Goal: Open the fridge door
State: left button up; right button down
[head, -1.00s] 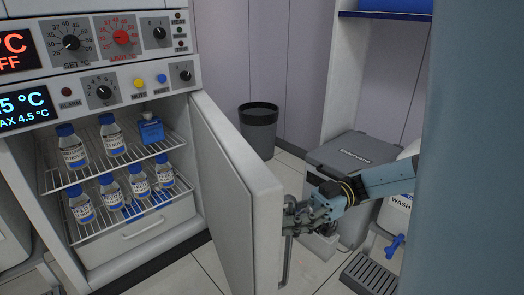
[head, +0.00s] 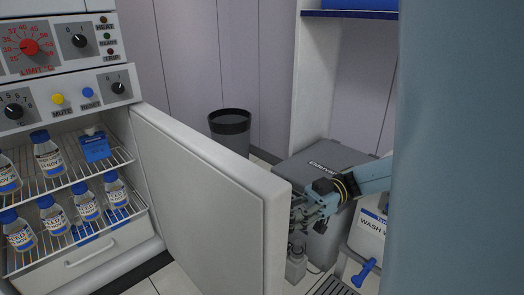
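The fridge is the lower white cabinet at the left in the head view. Its white door (head: 205,190) stands wide open, swung out toward me, with its inner face showing. My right gripper (head: 303,212) is at the door's free edge, on the outer side. Its fingertips are partly hidden behind the edge, and I cannot see whether they close on the handle, which is hidden now. My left gripper is not in view.
Wire shelves (head: 75,181) in the fridge hold several blue-capped bottles and a blue box (head: 95,147). Behind the door stand a dark bin (head: 230,128) and a grey case (head: 330,160). A white wash container (head: 368,235) with a blue tap is at the right.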

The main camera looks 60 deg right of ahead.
jog(key=c, duration=2.1)
grip_release()
jog(key=shift+s+f, duration=0.15)
jog(key=shift+s, duration=0.05)
jog(key=o, duration=0.7)
jog(key=shift+o, duration=0.6)
jog(key=v, duration=0.7)
jog(key=shift+d, duration=0.2)
jog(key=shift+s, duration=0.1)
